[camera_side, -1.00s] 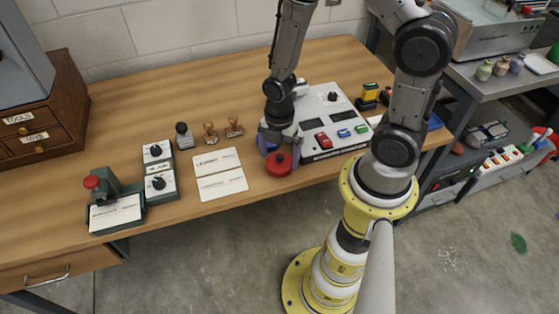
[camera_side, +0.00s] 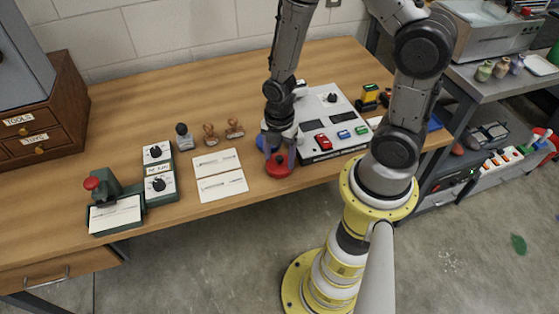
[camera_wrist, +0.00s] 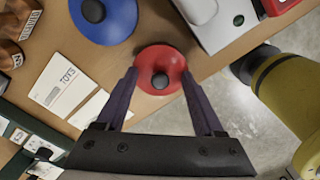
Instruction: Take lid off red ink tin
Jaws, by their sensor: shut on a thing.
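The round red ink tin (camera_side: 279,171) sits near the front edge of the wooden desk. Its red lid with a black knob fills the middle of the wrist view (camera_wrist: 160,56). My gripper (camera_side: 279,156) points down at it and is shut on the lid, with one finger on each side; the wrist view shows the fingertips (camera_wrist: 160,72) at opposite edges of the lid. The lid looks level. The tin's body under the lid is mostly hidden, and I cannot see a gap between them.
A blue tin (camera_wrist: 110,30) stands close by. A control panel with coloured buttons (camera_side: 325,127) is at the right. White cards (camera_side: 215,163), stamps (camera_side: 210,134) and switch boxes (camera_side: 160,184) lie left. The desk's front edge is near the red tin.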

